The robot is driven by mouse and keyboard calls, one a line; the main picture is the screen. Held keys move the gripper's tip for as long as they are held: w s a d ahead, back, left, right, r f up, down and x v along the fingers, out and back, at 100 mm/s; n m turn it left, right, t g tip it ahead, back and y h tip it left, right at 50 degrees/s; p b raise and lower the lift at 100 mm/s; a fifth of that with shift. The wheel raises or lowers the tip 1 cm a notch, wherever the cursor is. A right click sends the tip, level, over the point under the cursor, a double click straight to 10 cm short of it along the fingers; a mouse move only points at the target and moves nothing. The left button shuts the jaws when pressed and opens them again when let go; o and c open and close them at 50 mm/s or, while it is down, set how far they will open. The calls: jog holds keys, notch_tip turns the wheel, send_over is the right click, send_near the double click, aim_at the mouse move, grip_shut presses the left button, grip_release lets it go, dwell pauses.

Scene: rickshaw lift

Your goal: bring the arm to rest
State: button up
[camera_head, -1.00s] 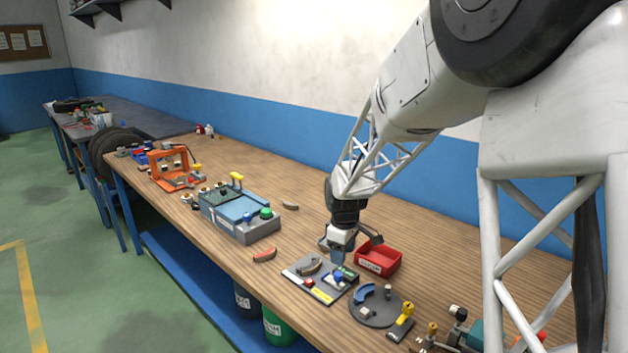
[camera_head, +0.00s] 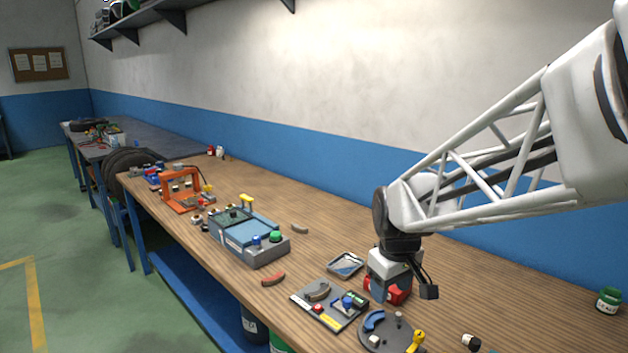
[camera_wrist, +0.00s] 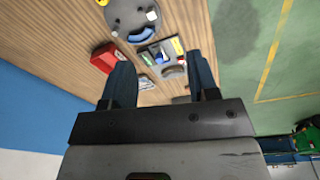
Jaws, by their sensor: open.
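My arm reaches in from the right of the head view, with my gripper (camera_head: 378,292) hanging over the bench in front of the red bin (camera_head: 399,296), which it partly hides. In the wrist view my gripper (camera_wrist: 162,72) shows two blue fingers spread apart with nothing between them. The red bin (camera_wrist: 104,58) lies beside the left finger there. A grey fixture plate (camera_head: 320,318) with a curved piece, a red block and a blue knob lies on the wooden bench (camera_head: 330,235), left of my gripper in the head view.
A small metal tray (camera_head: 346,264) lies behind the plate. A round grey disc (camera_head: 385,337) with a blue arc is near the front edge. A blue-grey box (camera_head: 250,238) and an orange frame (camera_head: 181,190) stand farther left. A green jar (camera_head: 608,300) stands far right.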

jog(key=s+d+r+m, duration=0.1)
jog(key=s+m, duration=0.2)
jog(key=s, duration=0.7)
jog(key=s+d+r+m+t, duration=0.1)
jog(key=s+d+m, duration=0.1)
jog(key=s, duration=0.9)
jog(key=shift+m, duration=0.6)
